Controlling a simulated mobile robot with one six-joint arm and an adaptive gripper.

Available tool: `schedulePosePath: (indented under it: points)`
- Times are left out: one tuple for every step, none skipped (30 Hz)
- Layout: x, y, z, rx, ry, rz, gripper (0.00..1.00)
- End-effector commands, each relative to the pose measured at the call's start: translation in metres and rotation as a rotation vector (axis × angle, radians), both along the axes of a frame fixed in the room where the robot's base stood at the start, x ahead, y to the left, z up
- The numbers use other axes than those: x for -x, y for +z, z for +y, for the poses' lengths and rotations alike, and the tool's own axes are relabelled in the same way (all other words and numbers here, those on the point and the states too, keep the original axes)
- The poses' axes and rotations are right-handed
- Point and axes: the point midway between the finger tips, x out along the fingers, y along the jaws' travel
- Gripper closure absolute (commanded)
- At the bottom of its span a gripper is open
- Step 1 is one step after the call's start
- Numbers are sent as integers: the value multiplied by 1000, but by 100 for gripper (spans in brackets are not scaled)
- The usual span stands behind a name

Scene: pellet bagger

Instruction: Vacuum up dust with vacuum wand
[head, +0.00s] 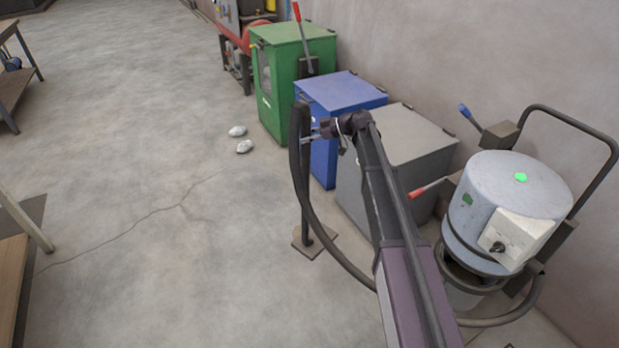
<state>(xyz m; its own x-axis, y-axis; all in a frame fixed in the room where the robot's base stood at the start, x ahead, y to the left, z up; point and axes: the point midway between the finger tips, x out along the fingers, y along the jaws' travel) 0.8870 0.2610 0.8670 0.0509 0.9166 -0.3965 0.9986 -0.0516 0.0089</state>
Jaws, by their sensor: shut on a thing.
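The vacuum wand (306,190) is a dark upright tube with a flat, brownish floor nozzle (313,241) at its lower end. My gripper (312,134) is shut on the wand near its top, reaching it from the right. The nozzle appears to be at the floor; I cannot tell if it touches. Two small whitish piles, seemingly the dust, lie on the floor: one pile (237,131) just behind the other (244,147). Both are left of and beyond the nozzle, apart from it. A dark hose (335,256) curves from the wand toward the grey drum-shaped vacuum (510,205) at right.
Green (290,75), blue (325,165) and grey (415,140) cabinets line the wall just right of the wand and piles. A bench (12,260) stands at the left edge, another (15,75) farther back. The cracked concrete floor between is clear.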

Motion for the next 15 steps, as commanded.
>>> schedulePosePath:
  points:
    - [0, 14, 0, -2, 0, 0, 100]
    - [0, 18, 0, -2, 0, 0, 100]
    - [0, 23, 0, -2, 0, 0, 100]
    - [0, 27, 0, -2, 0, 0, 100]
    - [0, 31, 0, -2, 0, 0, 100]
    - [0, 36, 0, -2, 0, 0, 100]
    - [0, 40, 0, -2, 0, 0, 100]
    - [0, 44, 0, -2, 0, 0, 100]
    - [0, 49, 0, -2, 0, 0, 100]
    - [0, 53, 0, -2, 0, 0, 100]
    - [0, 57, 0, -2, 0, 0, 100]
    - [0, 62, 0, -2, 0, 0, 100]
    - [0, 66, 0, -2, 0, 0, 100]
    - [0, 70, 0, -2, 0, 0, 100]
    - [0, 75, 0, -2, 0, 0, 100]
